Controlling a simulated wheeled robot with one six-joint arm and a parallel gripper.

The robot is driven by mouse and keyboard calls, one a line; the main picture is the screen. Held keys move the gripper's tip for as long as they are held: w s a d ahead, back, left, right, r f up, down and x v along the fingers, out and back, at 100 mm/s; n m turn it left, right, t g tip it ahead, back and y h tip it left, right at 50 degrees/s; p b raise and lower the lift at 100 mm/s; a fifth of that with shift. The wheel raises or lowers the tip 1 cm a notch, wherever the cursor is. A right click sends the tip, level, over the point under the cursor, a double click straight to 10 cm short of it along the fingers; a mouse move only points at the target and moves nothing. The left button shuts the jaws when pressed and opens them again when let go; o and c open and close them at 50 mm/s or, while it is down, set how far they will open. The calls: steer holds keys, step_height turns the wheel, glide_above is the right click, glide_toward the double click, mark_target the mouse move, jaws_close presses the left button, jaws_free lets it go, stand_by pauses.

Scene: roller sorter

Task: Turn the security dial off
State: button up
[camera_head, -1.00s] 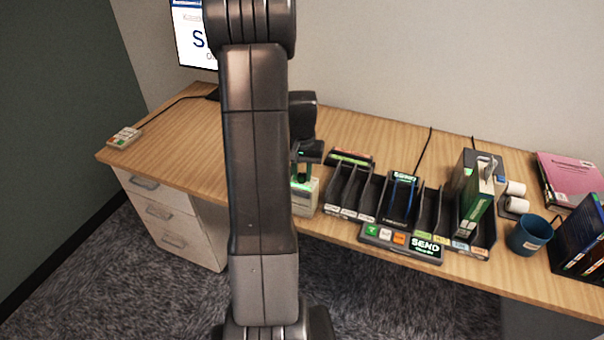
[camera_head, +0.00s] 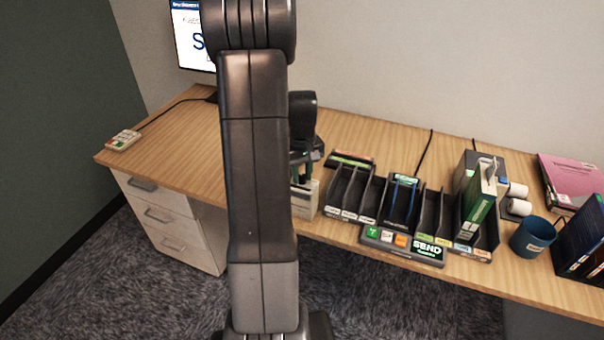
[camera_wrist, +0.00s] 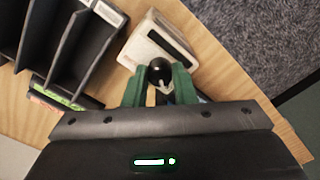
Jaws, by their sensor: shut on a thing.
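The security dial shows as a round black knob (camera_wrist: 159,72) with a pale pointer mark, at the near edge of a white box (camera_wrist: 148,45) in the wrist view. My gripper (camera_wrist: 160,85) has its two green fingers on either side of the knob, shut on it. In the head view the white box (camera_head: 305,198) stands near the desk's front edge. My gripper (camera_head: 302,168) is over its back part, partly hidden by my arm. The knob is hard to make out there, and I cannot read any dial labels.
Just right of the box is a black slotted sorter (camera_head: 348,190) with a SEND panel (camera_head: 403,245) in front. A blue mug (camera_head: 531,236) and binders stand farther right. A keypad (camera_head: 123,140) lies at the desk's left end.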

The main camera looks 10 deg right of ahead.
mark_target(302, 176)
stand_by(0.4)
steer(key=o, duration=1)
step_height(302, 176, up, 14)
steer(key=shift+f, duration=0.15)
step_height(302, 176, down, 14)
steer(key=shift+r, duration=0.1)
stand_by(0.4)
